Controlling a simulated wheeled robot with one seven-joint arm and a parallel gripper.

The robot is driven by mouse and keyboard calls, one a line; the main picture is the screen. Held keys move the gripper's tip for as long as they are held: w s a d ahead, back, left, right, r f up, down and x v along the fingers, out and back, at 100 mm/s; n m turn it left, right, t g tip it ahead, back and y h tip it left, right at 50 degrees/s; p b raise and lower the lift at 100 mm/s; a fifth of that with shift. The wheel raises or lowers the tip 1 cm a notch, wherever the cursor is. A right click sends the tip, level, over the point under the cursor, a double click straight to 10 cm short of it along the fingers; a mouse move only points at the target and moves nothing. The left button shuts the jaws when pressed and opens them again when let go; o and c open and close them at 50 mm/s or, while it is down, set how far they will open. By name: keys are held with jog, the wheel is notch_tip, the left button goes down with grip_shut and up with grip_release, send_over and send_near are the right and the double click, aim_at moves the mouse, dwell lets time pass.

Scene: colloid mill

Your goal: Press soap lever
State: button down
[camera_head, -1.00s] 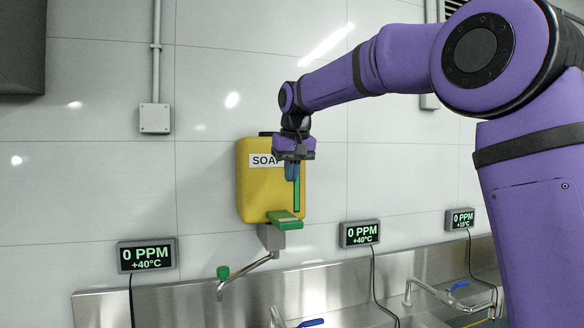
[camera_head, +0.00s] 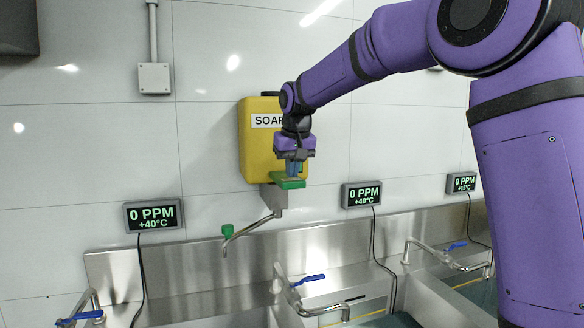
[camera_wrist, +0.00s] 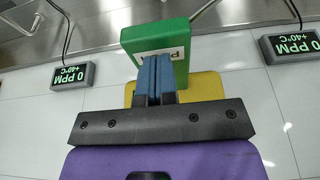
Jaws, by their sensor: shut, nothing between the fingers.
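The yellow soap dispenser (camera_head: 258,150) hangs on the tiled wall, with a white SOAP label partly behind my arm. Its green lever (camera_head: 288,184) sticks out at the bottom, above a grey block and a bent metal spout (camera_head: 250,230). My gripper (camera_head: 294,176) points down at the green lever. In the wrist view the lever (camera_wrist: 165,38) lies right at the tips of my blue fingers (camera_wrist: 157,58), which are together with nothing between them. The fingertips overlap the lever's face and a small white letter label; I cannot tell whether they touch it.
Steel sinks with a backsplash (camera_head: 190,270) run along the wall below, with taps and blue handles (camera_head: 308,279). Black displays reading 0 PPM, +40°C hang left (camera_head: 153,215) and right (camera_head: 361,195) of the dispenser.

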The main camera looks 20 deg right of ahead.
aim_at(293, 181)
jog(key=shift+s+f+t, duration=0.2)
jog(key=shift+f+t, duration=0.45)
jog(key=shift+f, duration=0.2)
jog(key=shift+s+f+t, duration=0.15)
jog(key=shift+f+t, duration=0.5)
jog(key=shift+f, duration=0.2)
jog(key=shift+w+f, duration=0.1)
jog(key=shift+f, duration=1.15)
jog(key=shift+r, duration=0.55)
jog(key=s+f+v, duration=0.1)
jog(key=v, duration=1.2)
jog(key=shift+s, duration=0.3)
